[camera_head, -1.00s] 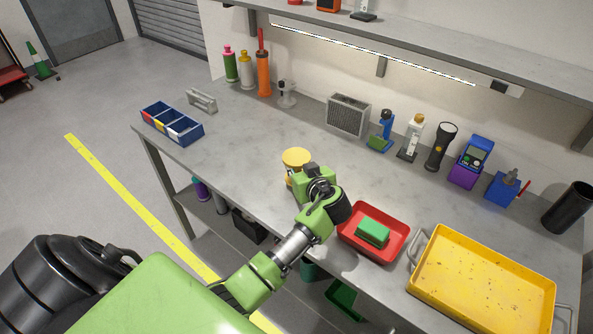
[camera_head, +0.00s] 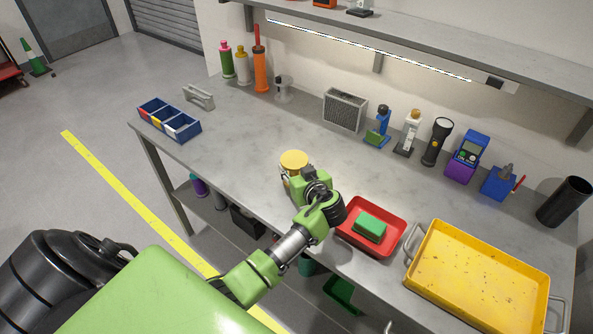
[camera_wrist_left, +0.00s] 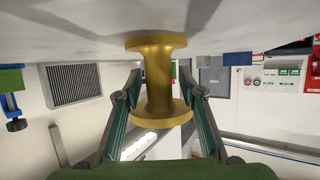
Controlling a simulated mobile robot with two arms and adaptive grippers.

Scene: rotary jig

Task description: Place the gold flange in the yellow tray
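The gold flange (camera_head: 294,160) stands upright on the grey workbench, left of the red tray. In the left wrist view the flange (camera_wrist_left: 158,80) shows as a spool with a narrow waist and two wide discs. My left gripper (camera_wrist_left: 161,75) is open, with one finger on each side of the waist and small gaps visible. In the head view my left wrist hides the flange's lower part and most of the gripper (camera_head: 291,178). The yellow tray (camera_head: 480,262) lies empty at the bench's right end. My right gripper is not in view.
A red tray (camera_head: 343,236) holding a green block (camera_head: 370,226) sits between the flange and the yellow tray. A blue bin (camera_head: 168,122) is at the left end. Bottles, a grey vented box (camera_head: 345,109) and a flashlight (camera_head: 437,141) line the back. The bench middle is clear.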

